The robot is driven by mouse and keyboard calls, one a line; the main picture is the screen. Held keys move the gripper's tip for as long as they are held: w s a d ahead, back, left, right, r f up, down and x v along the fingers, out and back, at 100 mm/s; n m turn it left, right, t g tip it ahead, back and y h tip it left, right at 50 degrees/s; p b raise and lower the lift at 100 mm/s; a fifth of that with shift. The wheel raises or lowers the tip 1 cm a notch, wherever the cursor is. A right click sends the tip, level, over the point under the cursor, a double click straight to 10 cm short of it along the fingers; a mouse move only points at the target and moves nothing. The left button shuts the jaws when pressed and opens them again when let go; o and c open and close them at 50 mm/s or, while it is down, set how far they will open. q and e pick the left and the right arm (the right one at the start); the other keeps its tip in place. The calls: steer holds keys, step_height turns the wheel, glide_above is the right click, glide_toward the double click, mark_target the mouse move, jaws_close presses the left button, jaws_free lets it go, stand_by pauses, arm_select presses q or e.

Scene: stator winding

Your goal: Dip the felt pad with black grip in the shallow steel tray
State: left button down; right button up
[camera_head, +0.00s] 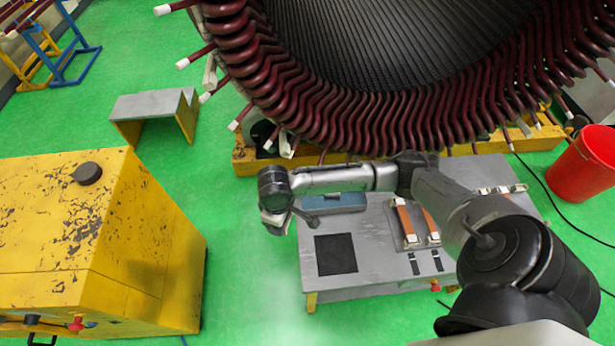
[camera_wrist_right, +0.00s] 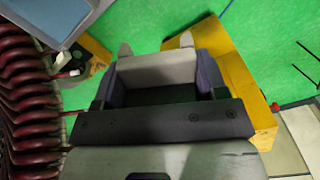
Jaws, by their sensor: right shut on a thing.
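My right gripper (camera_head: 276,212) hangs just off the left end of the grey work table. In the right wrist view, my right gripper (camera_wrist_right: 157,50) is shut on a pale grey block with a dark part behind it, which looks like the felt pad (camera_wrist_right: 155,70) and its black grip. In the head view the felt pad (camera_head: 275,221) is small and partly hidden by the wrist. A low blue-grey thing (camera_head: 336,202), perhaps the shallow steel tray, lies on the table just right of the gripper, partly behind my arm. My left gripper is out of view.
The grey work table (camera_head: 380,268) also holds a black mat (camera_head: 336,254) and orange-brown strips on a plate (camera_head: 405,222). The big stator (camera_head: 390,110) with dark red coil ends overhangs behind. A yellow cabinet (camera_head: 75,230) stands left, with green floor between. A red bucket (camera_head: 583,165) stands right.

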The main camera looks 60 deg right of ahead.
steer(key=w+d+f+n+b, duration=0.2)
steer(key=d+f+b, duration=0.15)
steer(key=d, duration=0.55)
steer(key=w+d+f+n+b, duration=0.1)
steer(key=w+d+f+b, duration=0.1)
steer(key=d+f, duration=0.45)
steer(key=w+d+f+n+b, duration=0.2)
steer(key=d+f, duration=0.1)
steer(key=d, duration=0.7)
steer(key=f+b, duration=1)
steer(key=shift+s+d+f+b, duration=0.1)
steer(key=shift+s+f+b, duration=0.15)
steer(key=shift+b, duration=0.1)
steer(key=shift+f+b, duration=0.6)
steer(key=shift+b, duration=0.05)
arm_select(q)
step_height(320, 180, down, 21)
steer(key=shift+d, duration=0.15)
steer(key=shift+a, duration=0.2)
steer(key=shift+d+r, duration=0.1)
arm_select(e)
steer(key=shift+r, duration=0.15)
